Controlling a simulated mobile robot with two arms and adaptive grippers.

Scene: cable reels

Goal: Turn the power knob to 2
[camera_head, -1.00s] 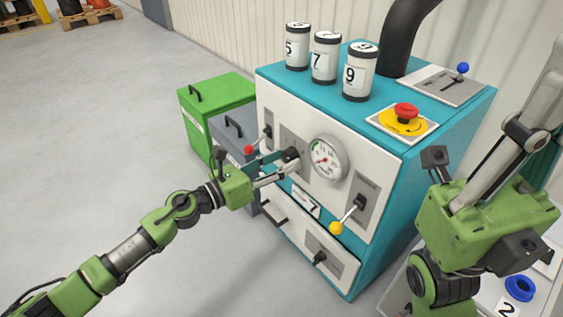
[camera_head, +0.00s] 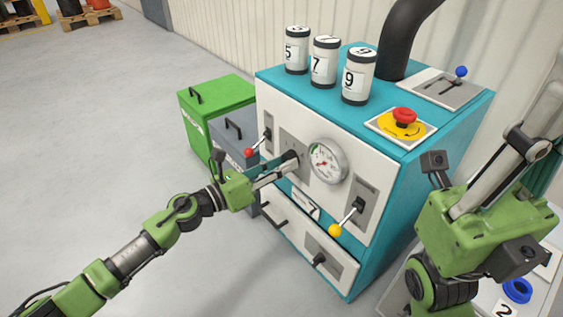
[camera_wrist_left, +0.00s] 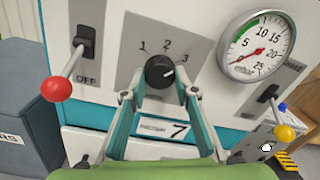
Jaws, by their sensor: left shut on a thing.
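The power knob (camera_wrist_left: 160,72) is a round black dial on a grey plate marked 1, 2 and 3, on the front of the teal and white machine. Its white mark points up and to the right, toward the 3 side. My left gripper (camera_wrist_left: 158,94) reaches the knob from the front, with one finger on each side, and is shut on it. In the head view the left gripper (camera_head: 288,164) covers part of the knob and its plate. My right arm (camera_head: 480,222) is at the right, away from the knob; its fingers cannot be made out clearly.
A pressure gauge (camera_head: 327,161) is right of the knob. A red-tipped lever (camera_wrist_left: 56,89) is to its left, a yellow-tipped lever (camera_head: 335,230) lower right. Canisters (camera_head: 325,62) and a red emergency button (camera_head: 404,116) are on top. Grey (camera_head: 236,135) and green bins (camera_head: 214,110) stand left.

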